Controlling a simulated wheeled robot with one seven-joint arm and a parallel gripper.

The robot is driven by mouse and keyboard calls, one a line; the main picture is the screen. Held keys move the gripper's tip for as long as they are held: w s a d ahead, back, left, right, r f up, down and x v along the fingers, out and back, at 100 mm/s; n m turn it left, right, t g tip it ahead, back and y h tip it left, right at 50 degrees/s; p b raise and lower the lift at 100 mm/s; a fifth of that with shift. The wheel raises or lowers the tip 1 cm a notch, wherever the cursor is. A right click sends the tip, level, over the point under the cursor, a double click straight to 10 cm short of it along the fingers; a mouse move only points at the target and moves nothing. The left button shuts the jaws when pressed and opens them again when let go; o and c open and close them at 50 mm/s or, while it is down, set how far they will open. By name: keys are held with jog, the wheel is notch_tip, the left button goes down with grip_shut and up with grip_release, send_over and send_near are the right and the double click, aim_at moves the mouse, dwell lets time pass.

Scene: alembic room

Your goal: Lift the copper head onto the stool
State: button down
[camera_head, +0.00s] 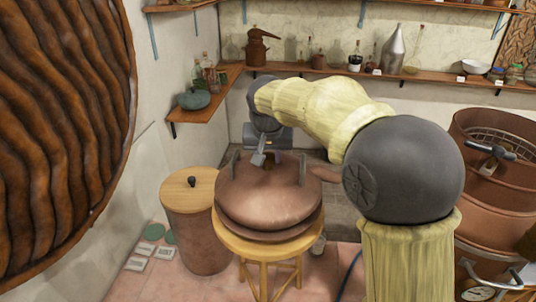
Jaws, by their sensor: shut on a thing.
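The copper head (268,205) is a wide, rounded, reddish-brown vessel with two upright dark handles and a side spout pointing right, partly behind my arm. It is over the round wooden top of the stool (229,241), roughly level and covering most of that top. I cannot tell whether its underside touches the wood. My gripper (265,159) comes down from above at the middle of the head, between the handles, and is shut on it. The exact place of the grip is small and partly hidden.
A copper drum with a wooden lid (192,187) stands close left of the stool. A large copper pot (490,190) is at the right. Shelves (205,105) with bottles line the walls. A ribbed brown round thing (65,130) fills the left foreground.

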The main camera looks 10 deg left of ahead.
jog(key=shift+f+b, duration=0.4)
jog(key=shift+f, duration=0.3)
dwell(0.9)
jog(key=c, duration=0.9)
grip_release()
jog(key=shift+c, duration=0.2)
jog(key=shift+f, duration=0.25)
jog(key=b+v, duration=0.2)
jog(key=v, duration=1.5)
jog(key=shift+r, duration=0.35)
